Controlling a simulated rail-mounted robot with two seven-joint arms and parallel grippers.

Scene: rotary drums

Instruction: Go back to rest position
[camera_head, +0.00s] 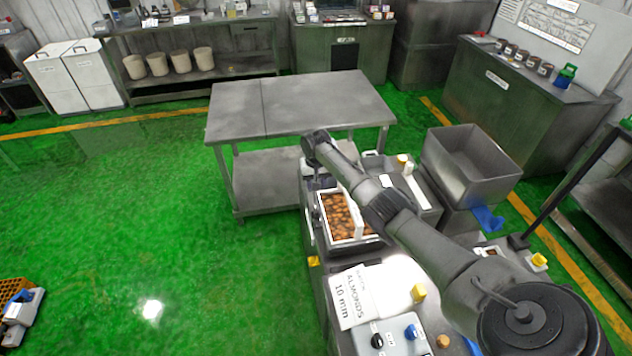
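One of my arms comes in from the lower right and reaches up and left over the machine (400,285). It is my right arm. Its far end bends down at the machine's back left corner, and the dark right gripper (321,183) shows there only small and partly hidden. I cannot tell whether its fingers are open or shut, or whether they touch anything. A white-rimmed tray of brown almonds (342,216) sits just in front of it, below the arm. My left arm and gripper are not in view.
A sign reading "ALMONDS 10 mm" (355,297) and a control box (393,336) are on the machine's near side. A steel table (300,103) stands behind, a steel bin (470,160) to the right. An orange crate (14,290) is lower left. Green floor at left is clear.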

